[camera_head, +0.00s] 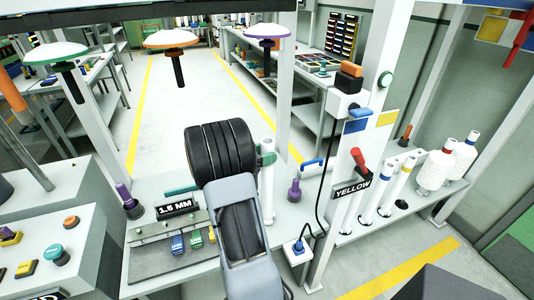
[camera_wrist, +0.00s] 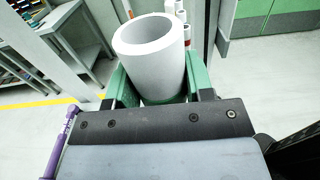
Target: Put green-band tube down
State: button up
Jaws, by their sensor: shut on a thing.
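A white hollow tube (camera_head: 267,190) stands upright at the far side of my arm, above or at the bench (camera_head: 150,190); I cannot tell whether its lower end touches. My gripper (camera_head: 268,156), with green fingers, is shut on this tube, and my dark wrist hides part of the grip. In the wrist view the tube (camera_wrist: 152,50) sits between the two green fingers (camera_wrist: 155,88), its open end toward the camera.
A purple-based peg (camera_head: 295,190) and a socket with a black cable (camera_head: 298,250) are close to the held tube. A grey post (camera_head: 284,110) rises behind.

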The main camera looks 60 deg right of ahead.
jog(key=o, duration=0.8)
jog(key=shift+f, duration=0.15)
jog(key=o, duration=0.5)
